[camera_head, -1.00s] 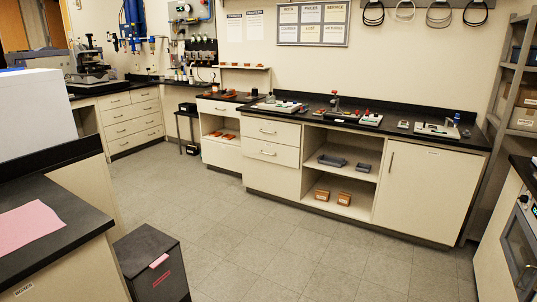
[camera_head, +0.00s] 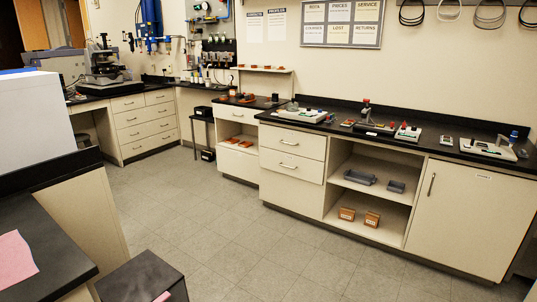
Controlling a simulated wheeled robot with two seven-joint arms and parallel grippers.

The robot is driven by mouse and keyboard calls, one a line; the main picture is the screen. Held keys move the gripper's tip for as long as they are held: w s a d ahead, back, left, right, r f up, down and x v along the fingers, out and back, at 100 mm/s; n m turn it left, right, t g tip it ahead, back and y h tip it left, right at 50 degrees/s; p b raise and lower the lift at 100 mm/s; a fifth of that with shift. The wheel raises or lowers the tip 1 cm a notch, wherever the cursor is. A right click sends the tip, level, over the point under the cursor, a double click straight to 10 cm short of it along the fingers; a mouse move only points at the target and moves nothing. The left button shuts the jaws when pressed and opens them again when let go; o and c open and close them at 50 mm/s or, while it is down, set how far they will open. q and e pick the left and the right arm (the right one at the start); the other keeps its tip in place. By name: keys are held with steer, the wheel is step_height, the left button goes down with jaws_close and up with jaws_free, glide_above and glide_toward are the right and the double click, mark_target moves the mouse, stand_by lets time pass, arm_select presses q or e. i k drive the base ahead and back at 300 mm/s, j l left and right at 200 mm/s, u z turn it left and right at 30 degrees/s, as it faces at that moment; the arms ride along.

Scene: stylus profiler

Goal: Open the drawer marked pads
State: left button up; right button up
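No drawer label reading "pads" can be made out. The middle cabinet has an upper drawer (camera_head: 291,141) and a lower drawer (camera_head: 291,166), both shut, with bar handles. A shut drawer front (camera_head: 237,116) is on the smaller cabinet to its left. The far left cabinet (camera_head: 145,122) has several shut drawers. Neither of my grippers is in view.
Open shelves (camera_head: 370,187) hold grey trays and brown boxes, beside a shut cabinet door (camera_head: 465,212). Instruments stand on the black counter. A dark bin (camera_head: 140,278) and a black-topped counter (camera_head: 45,240) are close at left. The grey floor (camera_head: 240,240) ahead is clear.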

mark_target(299, 167)
steer(key=i, duration=2.8)
steer(key=i+u, duration=0.1)
steer(key=i, duration=0.35)
steer(key=i+l+u, duration=0.15)
steer(key=i, duration=0.35)
steer(key=i+l+u, duration=0.1)
steer(key=i, duration=0.35)
steer(key=i+l+u, duration=0.15)
steer(key=i, duration=0.35)
